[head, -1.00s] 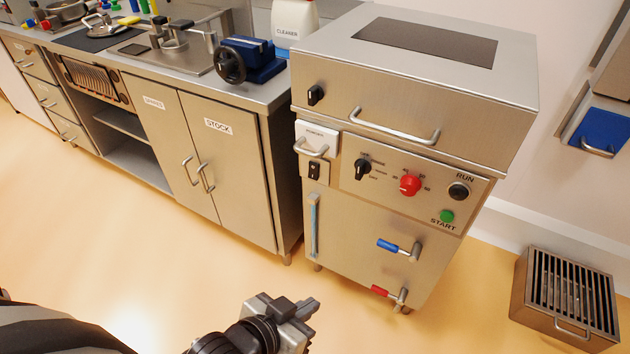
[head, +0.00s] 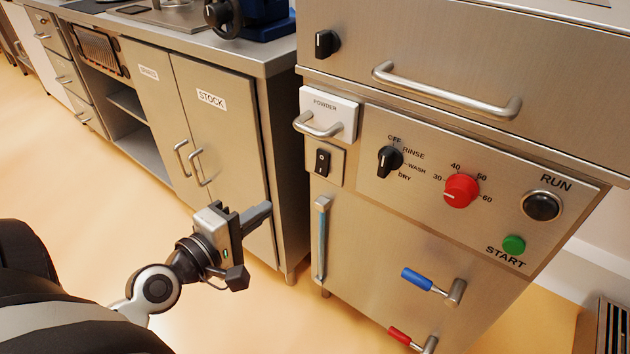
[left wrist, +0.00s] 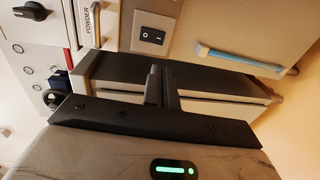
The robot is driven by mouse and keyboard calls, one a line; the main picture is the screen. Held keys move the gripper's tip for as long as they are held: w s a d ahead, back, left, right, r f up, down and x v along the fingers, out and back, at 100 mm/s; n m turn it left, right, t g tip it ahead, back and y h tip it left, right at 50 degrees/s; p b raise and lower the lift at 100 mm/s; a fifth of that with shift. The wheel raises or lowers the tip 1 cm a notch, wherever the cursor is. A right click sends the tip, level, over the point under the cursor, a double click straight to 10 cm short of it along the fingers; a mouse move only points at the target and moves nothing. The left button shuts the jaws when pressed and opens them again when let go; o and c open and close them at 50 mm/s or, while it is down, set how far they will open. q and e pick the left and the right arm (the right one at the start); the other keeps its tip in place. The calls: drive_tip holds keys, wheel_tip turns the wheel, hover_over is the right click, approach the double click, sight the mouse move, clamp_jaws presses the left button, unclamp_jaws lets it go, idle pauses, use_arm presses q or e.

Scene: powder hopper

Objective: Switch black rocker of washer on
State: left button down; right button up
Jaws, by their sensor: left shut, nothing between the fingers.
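The washer (head: 370,270) is a steel cabinet at the right of the head view. Its black rocker (head: 322,162) sits on a small steel plate below the white POWDER drawer. The rocker also shows in the left wrist view (left wrist: 152,37), at the top, beyond the fingertips. My left gripper (head: 262,212) is shut and empty, in front of the gap between stock cabinet and washer, below and left of the rocker and apart from it. Its closed fingers show in the left wrist view (left wrist: 160,75). My right gripper is not in view.
Near the rocker are the white POWDER drawer (head: 330,112) with its bar handle, a black programme knob (head: 388,161), a red temperature knob (head: 460,190) and a vertical blue tube (head: 321,238). The stock cabinet (head: 222,135) stands left. Open floor lies in front.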

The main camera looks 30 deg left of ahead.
sight(320, 172)
use_arm(q)
drive_tip(key=w, duration=0.4)
drive_tip(key=w+f, duration=0.1)
drive_tip(key=w, duration=0.3)
drive_tip(key=w+d, duration=0.1)
drive_tip(key=w, duration=0.4)
drive_tip(key=shift+f, duration=0.35)
drive_tip(key=shift+w, duration=0.4)
drive_tip(key=shift+d, duration=0.1)
